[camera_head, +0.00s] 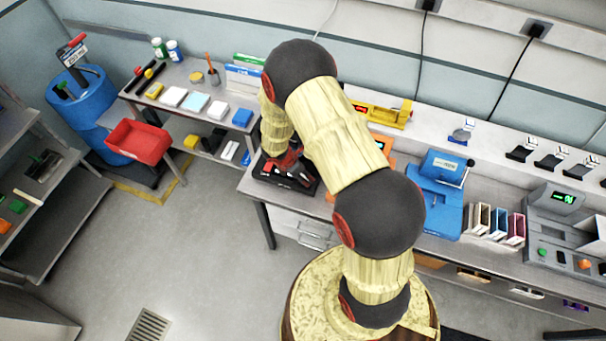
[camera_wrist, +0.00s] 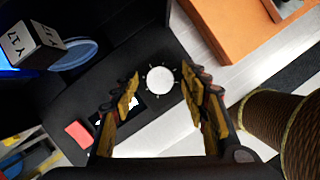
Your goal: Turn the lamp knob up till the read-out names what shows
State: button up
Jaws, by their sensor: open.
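The white round knob (camera_wrist: 160,80) sits on a black device (camera_wrist: 82,100) with tick marks around it, in the wrist view. My gripper (camera_wrist: 160,86) is open, with one yellow-padded finger on either side of the knob; I cannot tell whether they touch it. A small dark patch with a white shape (camera_wrist: 134,102), perhaps the read-out, is partly hidden by the left finger and unreadable. A pale cube with dark letters (camera_wrist: 32,45) stands at the upper left by a blue glow. In the head view my gripper (camera_head: 288,163) is over the black device (camera_head: 306,189) on the bench.
An orange block (camera_wrist: 232,28) lies right of the device. In the head view, a blue machine (camera_head: 436,202), several upright coloured plates and a grey console (camera_head: 560,226) stand farther right. A red bin (camera_head: 140,141) is at left. The open floor is clear.

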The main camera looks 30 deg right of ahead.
jog(key=c, duration=0.3)
jog(key=c, duration=0.8)
